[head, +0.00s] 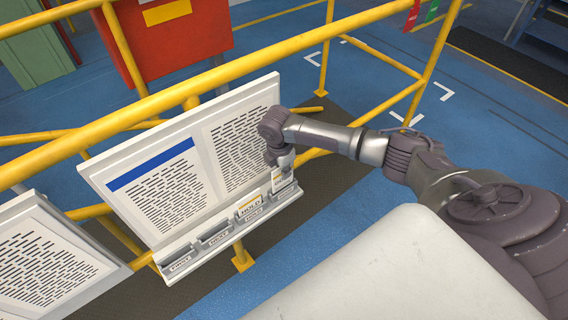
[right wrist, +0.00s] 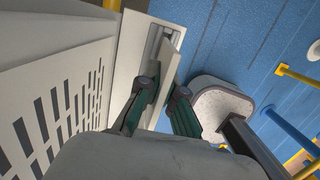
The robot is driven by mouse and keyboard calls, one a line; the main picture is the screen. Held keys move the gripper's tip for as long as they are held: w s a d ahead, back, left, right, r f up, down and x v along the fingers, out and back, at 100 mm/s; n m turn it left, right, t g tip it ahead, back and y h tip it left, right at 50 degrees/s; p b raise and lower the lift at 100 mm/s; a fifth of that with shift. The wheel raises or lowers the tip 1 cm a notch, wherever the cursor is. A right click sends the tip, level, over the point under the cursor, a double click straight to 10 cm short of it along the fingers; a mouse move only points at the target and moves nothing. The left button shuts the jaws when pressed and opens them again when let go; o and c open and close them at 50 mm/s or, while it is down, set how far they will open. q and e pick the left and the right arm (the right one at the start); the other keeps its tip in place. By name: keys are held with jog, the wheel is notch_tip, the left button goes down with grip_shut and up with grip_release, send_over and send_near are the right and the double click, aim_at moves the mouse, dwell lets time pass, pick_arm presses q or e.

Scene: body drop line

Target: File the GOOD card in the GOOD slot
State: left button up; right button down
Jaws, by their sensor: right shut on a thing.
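My right gripper (head: 281,160) is at the right end of the document board. It is shut on a small pale card (head: 283,181) with a yellow mark; its print is too small to read. In the right wrist view the fingers (right wrist: 165,92) pinch the card (right wrist: 170,65) over the rightmost slot (right wrist: 155,42). I cannot tell whether the card's lower edge is inside the slot. Another card, reading HOLD (head: 249,207), stands in the slot to the left. My left gripper is not in view.
The board (head: 202,150) rises behind the slot ledge (head: 225,240). Two more slots, a grey one (head: 214,239) and the leftmost (head: 178,262), look empty. A yellow rail (head: 150,105) runs behind the board. A second board (head: 50,262) stands at lower left.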

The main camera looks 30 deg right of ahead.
aim_at(285, 185)
jog(key=shift+f+b, duration=0.75)
jog(key=shift+f, duration=1.05)
jog(key=c, duration=1.2)
grip_release()
jog(key=shift+c, duration=0.2)
jog(key=shift+r, duration=0.1)
notch_tip(285, 185, up, 6)
jog(key=p, duration=0.6)
